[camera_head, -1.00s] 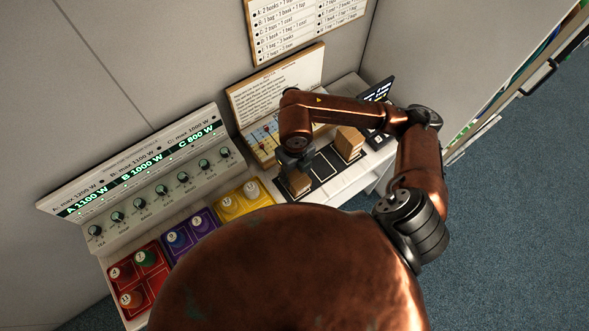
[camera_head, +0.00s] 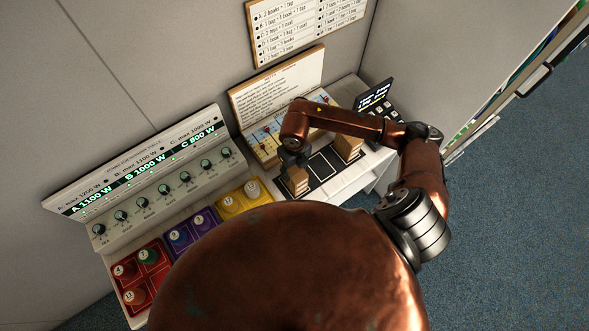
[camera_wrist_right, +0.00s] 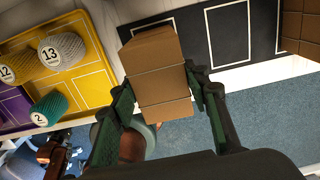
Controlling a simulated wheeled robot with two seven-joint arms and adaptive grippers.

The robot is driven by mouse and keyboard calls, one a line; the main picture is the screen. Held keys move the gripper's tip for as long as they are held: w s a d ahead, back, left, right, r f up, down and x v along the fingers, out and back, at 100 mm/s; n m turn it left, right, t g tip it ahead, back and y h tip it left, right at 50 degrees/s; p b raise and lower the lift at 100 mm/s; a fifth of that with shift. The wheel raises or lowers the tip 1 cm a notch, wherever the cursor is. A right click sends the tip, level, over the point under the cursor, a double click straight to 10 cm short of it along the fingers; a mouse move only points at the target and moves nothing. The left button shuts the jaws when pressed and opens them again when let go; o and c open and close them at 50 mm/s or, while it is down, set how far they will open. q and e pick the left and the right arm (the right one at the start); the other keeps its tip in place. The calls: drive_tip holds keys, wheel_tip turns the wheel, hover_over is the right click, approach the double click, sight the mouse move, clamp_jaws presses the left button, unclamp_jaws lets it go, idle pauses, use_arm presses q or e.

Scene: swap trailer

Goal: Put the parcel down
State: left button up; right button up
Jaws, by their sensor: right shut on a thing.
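My right gripper (camera_head: 293,158) reaches down over the dark mat (camera_head: 322,166) with white outlined slots. It is shut on a brown cardboard parcel (camera_head: 297,184) at the mat's left end. In the right wrist view the parcel (camera_wrist_right: 158,65) sits between the two fingers of the right gripper (camera_wrist_right: 163,98), one on each side. Bare mat (camera_wrist_right: 229,35) shows to the right of it there. I cannot tell whether the parcel's underside touches the mat. My left gripper is not in view.
Another brown box (camera_head: 348,147) stands at the mat's right end. A yellow tray (camera_head: 241,201) with numbered spools lies left of the mat, then a purple tray (camera_head: 190,233) and a red tray (camera_head: 141,270). A knob panel (camera_head: 160,195) stands behind. Middle slots look empty.

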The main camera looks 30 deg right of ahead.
sight(294, 170)
drive_tip(key=shift+f, duration=0.2)
drive_tip(key=o, duration=1.2)
drive_tip(key=shift+r, duration=0.1)
drive_tip(key=shift+o, duration=0.2)
drive_tip(key=shift+r, duration=0.1)
drive_tip(key=shift+r, duration=0.3)
wheel_tip(294, 170, up, 12)
drive_tip(key=b, duration=0.1)
drive_tip(key=shift+f+b, duration=0.25)
drive_tip(key=shift+b, duration=0.15)
